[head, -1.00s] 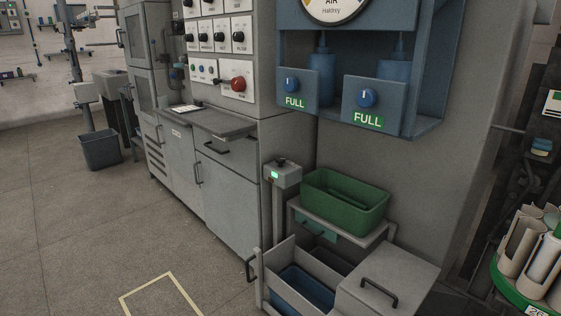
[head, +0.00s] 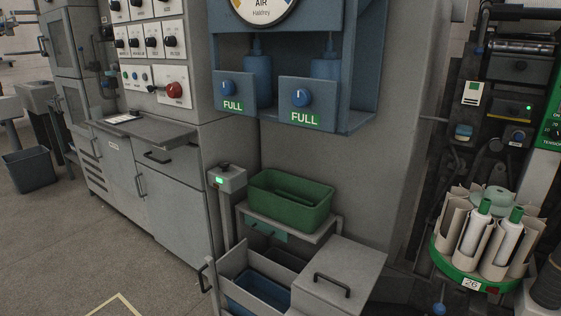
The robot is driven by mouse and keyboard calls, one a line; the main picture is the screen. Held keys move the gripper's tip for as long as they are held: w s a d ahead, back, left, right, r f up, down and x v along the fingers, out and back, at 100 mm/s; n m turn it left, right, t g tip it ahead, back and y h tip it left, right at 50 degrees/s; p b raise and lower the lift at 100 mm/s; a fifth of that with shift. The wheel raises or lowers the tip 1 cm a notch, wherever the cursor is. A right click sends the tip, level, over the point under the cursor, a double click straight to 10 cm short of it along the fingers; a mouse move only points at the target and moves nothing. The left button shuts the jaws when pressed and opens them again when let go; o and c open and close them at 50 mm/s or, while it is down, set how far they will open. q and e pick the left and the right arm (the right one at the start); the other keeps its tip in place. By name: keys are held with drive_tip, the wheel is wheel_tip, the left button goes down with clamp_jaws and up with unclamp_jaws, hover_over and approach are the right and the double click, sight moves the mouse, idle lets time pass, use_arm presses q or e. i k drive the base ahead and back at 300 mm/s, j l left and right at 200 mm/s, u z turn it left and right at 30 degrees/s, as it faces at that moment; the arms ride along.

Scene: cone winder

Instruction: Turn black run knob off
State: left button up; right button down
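Several black knobs (head: 151,42) sit in rows on white plates of the control panel at the upper left of the head view. One black knob (head: 153,89) is in the lower row, left of a red round button (head: 174,90). On the machine at the right, a dark box carries another dark knob (head: 518,136), with a small green light (head: 529,108) above it. The labels are too small to read, so I cannot tell which knob is the run knob. Neither of my grippers is in view.
A blue cabinet (head: 346,60) with two blue "FULL" knobs is at top centre. A round green-rimmed carrier (head: 446,264) holds tubes at right. Floor (head: 50,250) is free at left.

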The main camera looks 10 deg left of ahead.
sight(223, 165)
drive_tip(key=j+z, duration=1.2)
drive_tip(key=j, duration=0.1)
